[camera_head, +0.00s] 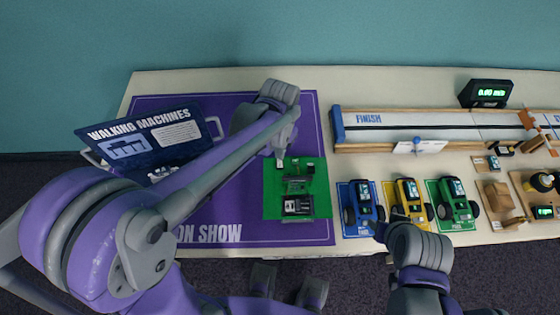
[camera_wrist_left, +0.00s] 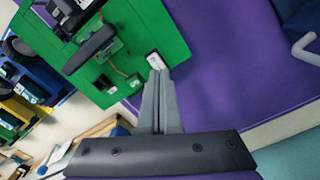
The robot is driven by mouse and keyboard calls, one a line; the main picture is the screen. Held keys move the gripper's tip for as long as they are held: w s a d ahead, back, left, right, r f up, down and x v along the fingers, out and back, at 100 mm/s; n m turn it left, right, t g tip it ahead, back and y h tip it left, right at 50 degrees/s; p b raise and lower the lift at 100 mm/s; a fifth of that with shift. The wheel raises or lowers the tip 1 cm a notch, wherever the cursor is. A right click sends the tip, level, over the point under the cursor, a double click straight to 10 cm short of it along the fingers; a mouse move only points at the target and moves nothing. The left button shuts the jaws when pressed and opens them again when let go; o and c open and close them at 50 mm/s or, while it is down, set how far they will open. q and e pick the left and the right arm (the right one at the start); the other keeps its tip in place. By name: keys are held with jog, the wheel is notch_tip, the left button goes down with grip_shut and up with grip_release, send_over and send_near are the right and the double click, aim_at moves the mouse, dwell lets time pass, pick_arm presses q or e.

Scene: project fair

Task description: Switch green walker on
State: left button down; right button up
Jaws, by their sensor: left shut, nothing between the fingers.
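The green walker is a machine on a flat green board (camera_head: 270,205), with dark and grey parts on top, lying on the purple mat. The board (camera_wrist_left: 176,35) also fills the upper left of the left wrist view. A small white switch-like piece (camera_wrist_left: 155,61) sits near one edge of the board. My left gripper (camera_head: 279,160) is shut and empty, its fingertips (camera_wrist_left: 157,72) at this white piece, touching it or very close. I cannot tell which way the switch is set. My right arm comes in at the lower right; its fingers are not clear.
A "Walking Machines" sign (camera_head: 150,135) stands on the purple mat (camera_head: 255,232) at the left. Blue (camera_head: 359,205), yellow (camera_head: 411,200) and green (camera_head: 455,203) cars stand right of the board. A long track (camera_head: 400,133) lies behind them. Bare mat surrounds the board's left side.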

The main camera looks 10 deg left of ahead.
pick_arm(q)
jog(key=shift+f+b, duration=0.65)
jog(key=shift+f, duration=0.25)
dwell(0.6)
jog(key=shift+r, duration=0.1)
jog(key=shift+r+p, duration=2.25)
jog(key=shift+r, duration=1.2)
jog(key=s+a+n+t, duration=0.1)
jog(key=s+a+t, duration=0.1)
jog(key=s, duration=0.5)
jog(key=s+a+r+n+t, duration=0.1)
jog(key=s+a+t, duration=0.2)
jog(key=s, duration=0.4)
jog(key=shift+a+r+n, duration=0.25)
jog(key=shift+a+n, duration=0.15)
jog(key=shift+a, duration=0.4)
